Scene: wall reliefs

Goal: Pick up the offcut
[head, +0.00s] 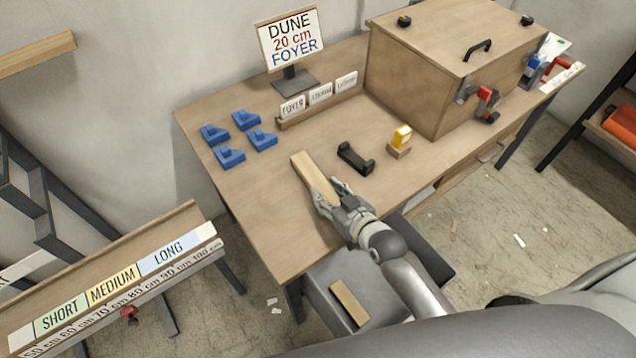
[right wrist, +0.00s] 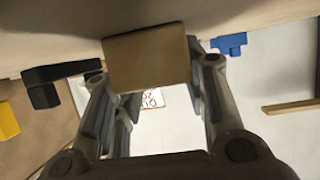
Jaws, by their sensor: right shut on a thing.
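A pale wooden offcut (head: 311,174), a short flat bar, is at the front middle of the workbench in the head view. My right gripper (head: 329,197) is shut on its near end, with the far end sticking out beyond the fingers. In the right wrist view the offcut (right wrist: 147,56) shows its end face between the fingers of my right gripper (right wrist: 155,90). I cannot tell whether it touches the bench top or is just above it. A similar wooden piece (head: 349,302) lies on the grey bin below the bench. My left gripper is not in view.
The workbench (head: 290,232) holds several blue blocks (head: 246,119), a black bracket (head: 355,158), a yellow item (head: 402,136), a card rack (head: 320,106), a sign (head: 291,40) and a large wooden box (head: 440,60). A length-marked rail (head: 113,285) stands at lower left.

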